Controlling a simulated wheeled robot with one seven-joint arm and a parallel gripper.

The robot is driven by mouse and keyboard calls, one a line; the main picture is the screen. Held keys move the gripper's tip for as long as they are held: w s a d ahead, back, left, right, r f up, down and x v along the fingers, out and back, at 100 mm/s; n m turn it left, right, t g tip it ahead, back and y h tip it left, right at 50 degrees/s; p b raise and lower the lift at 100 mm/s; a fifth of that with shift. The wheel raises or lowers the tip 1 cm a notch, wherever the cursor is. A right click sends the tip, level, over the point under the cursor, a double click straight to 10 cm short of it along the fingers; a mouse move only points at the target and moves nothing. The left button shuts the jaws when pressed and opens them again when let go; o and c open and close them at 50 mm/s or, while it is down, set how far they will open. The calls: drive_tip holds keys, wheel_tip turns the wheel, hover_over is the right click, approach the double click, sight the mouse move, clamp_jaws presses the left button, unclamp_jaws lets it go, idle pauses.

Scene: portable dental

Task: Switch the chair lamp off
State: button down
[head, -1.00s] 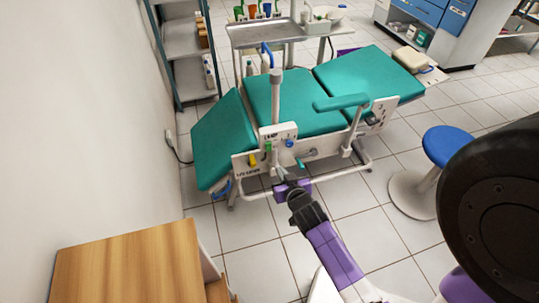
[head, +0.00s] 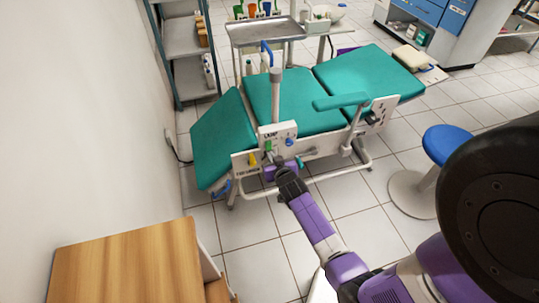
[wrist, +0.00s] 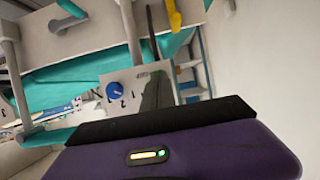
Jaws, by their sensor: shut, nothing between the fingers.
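The teal dental chair (head: 290,107) stands ahead, with a white lamp panel (head: 278,131) on its near side. The panel carries a green switch (head: 268,146) and a blue knob (head: 289,142). The blue knob also shows in the wrist view (wrist: 115,90), on a plate with numbers. My gripper (head: 279,160) is shut and empty, at the lower edge of the panel, close to the green switch. I cannot tell whether it touches the switch. In the wrist view its dark fingers (wrist: 154,90) cover part of the panel and most of the green switch.
A yellow lever (head: 252,159) sits left of the lamp panel on the chair's side. A lamp post (head: 275,98) rises behind the panel. A blue stool (head: 447,142) stands at the right, and a wooden cabinet (head: 130,265) at the lower left. Tiled floor is free between them.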

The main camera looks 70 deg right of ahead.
sight(267, 150)
drive_tip(key=shift+x, duration=1.3)
drive_tip(key=b, duration=0.3)
drive_tip(key=shift+w+d+f, duration=0.15)
drive_tip(key=shift+w+d, duration=0.05)
